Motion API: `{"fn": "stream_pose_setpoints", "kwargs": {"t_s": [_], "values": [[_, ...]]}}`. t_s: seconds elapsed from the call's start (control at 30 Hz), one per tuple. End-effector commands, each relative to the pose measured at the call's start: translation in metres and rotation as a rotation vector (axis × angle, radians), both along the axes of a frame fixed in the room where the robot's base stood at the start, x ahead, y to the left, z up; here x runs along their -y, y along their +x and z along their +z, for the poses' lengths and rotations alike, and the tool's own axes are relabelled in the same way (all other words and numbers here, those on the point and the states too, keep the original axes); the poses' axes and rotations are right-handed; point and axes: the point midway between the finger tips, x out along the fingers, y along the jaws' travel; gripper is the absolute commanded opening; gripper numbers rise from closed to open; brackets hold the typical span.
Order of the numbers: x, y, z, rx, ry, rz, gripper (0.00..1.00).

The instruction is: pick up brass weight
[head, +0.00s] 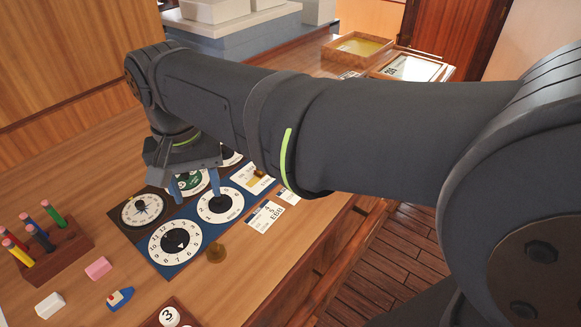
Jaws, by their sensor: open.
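A second small brass-coloured thing (260,173) shows by a card near my arm and is partly hard to make out.
A wooden pen block (55,257) with coloured pens stands at left. Cards (264,216) lie right of the board, near the table's edge. Trays (357,47) are at the back.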

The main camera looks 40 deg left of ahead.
Motion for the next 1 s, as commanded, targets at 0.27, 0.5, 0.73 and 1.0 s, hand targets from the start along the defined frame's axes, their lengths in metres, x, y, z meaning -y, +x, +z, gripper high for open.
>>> {"fn": "stream_pose_setpoints", "kwargs": {"t_s": [0.27,0.5,0.73,1.0], "values": [[0.001,-0.004,-0.025,0.0,-0.007,0.09,0.5],[0.002,-0.004,-0.078,-0.001,-0.008,0.087,0.5],[0.001,-0.004,-0.118,0.0,-0.007,0.086,0.5],[0.004,-0.005,-0.138,0.0,-0.007,0.086,0.5]]}}
